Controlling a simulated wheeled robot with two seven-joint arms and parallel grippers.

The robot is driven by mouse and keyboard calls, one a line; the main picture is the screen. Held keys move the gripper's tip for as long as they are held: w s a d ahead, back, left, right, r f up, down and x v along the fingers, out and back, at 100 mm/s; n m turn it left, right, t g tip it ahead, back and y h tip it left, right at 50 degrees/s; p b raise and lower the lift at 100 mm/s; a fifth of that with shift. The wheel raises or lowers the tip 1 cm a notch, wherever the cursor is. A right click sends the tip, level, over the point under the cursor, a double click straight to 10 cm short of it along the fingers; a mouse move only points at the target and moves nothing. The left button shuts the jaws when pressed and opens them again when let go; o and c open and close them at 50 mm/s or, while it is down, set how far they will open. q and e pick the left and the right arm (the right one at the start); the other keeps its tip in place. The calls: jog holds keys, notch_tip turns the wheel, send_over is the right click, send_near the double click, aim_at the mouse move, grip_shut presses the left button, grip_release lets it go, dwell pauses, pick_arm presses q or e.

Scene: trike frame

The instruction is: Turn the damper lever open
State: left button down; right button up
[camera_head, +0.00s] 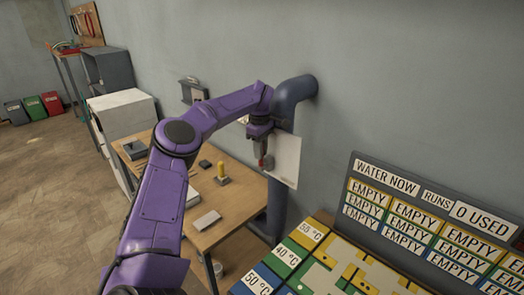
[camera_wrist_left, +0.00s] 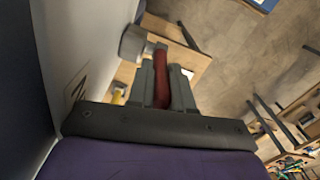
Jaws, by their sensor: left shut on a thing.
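The damper lever has a red grip (camera_head: 262,162) in front of a white plate (camera_head: 285,160) on the dark duct pipe (camera_head: 296,90). My left gripper (camera_head: 261,150) reaches down to it from my purple arm. In the left wrist view the red grip (camera_wrist_left: 161,88) lies between the two grey fingers of my left gripper (camera_wrist_left: 165,82), which are shut on it. A round grey hub (camera_wrist_left: 133,42) shows at the lever's far end. Any markings on the plate are too small to read. My right gripper is not in view.
A wooden table (camera_head: 236,215) with a yellow-topped piece (camera_head: 222,172) and small boxes stands beside the pipe. A board of coloured temperature tiles (camera_head: 310,232) and a sign panel (camera_head: 430,215) fill the lower right. The floor at left is open.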

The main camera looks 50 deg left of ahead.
pick_arm(q)
jog(key=c, duration=1)
grip_release()
jog(key=shift+c, duration=0.2)
notch_tip(320, 180, up, 11)
jog(key=shift+f, duration=0.2)
jog(key=shift+a, duration=0.1)
